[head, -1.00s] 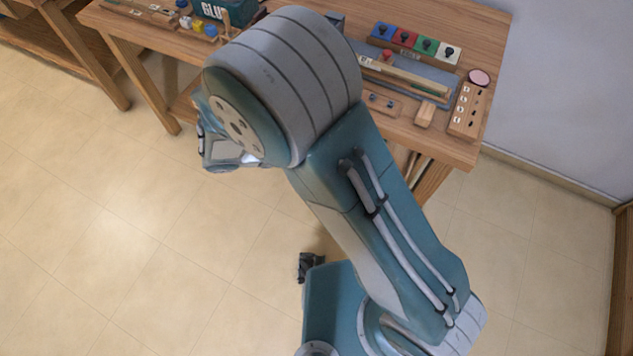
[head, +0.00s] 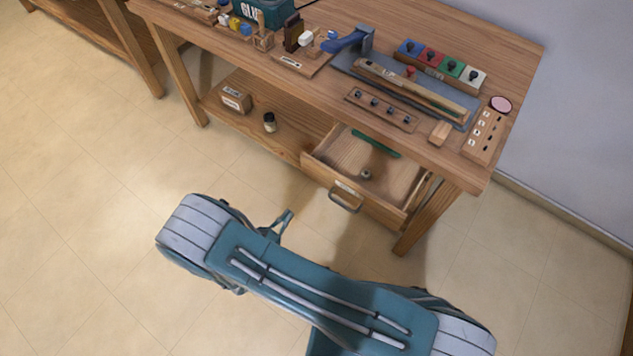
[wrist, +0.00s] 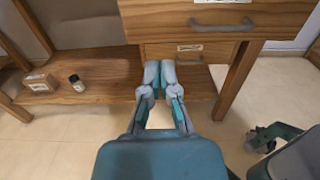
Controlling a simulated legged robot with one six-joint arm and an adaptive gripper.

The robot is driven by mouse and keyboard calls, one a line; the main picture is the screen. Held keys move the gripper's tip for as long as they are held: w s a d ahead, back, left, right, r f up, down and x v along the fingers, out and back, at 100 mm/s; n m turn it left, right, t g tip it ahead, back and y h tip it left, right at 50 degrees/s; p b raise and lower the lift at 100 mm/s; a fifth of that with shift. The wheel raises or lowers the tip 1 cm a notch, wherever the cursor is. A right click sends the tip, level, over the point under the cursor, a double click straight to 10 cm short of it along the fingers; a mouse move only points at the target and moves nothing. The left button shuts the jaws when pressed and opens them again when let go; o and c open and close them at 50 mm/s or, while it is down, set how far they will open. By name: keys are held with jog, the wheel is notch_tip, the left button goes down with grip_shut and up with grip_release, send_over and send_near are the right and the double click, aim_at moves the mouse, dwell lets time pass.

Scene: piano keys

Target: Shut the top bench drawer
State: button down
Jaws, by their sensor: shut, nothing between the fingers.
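The top bench drawer (head: 320,174) is pulled out from under the bench top in the head view, with its inside showing. Its front has a label and a grey handle (head: 345,203). In the wrist view the drawer front (wrist: 285,22) fills the upper right, with its handle (wrist: 222,26) near the top edge. A second drawer front (wrist: 212,50) with a handle shows below and behind it. My gripper (wrist: 160,66) is shut and empty, its tips below the top drawer's left part in the picture. In the head view my arm mostly hides the gripper.
A green item (head: 376,143) and a small round thing (head: 366,174) lie in the drawer. A small box (head: 236,99) and a jar (head: 270,122) stand on the lower shelf (head: 285,130). Tools crowd the bench top. The floor before the bench is clear.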

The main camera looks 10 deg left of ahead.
aim_at(320, 177)
jog(key=x, duration=1.2)
jog(key=shift+w+d, duration=0.25)
jog(key=shift+w, duration=0.1)
jog(key=shift+r, duration=0.1)
jog(key=x, duration=2)
jog(key=shift+w+d+r, duration=0.1)
jog(key=shift+w+d, duration=0.05)
jog(key=shift+w, duration=0.15)
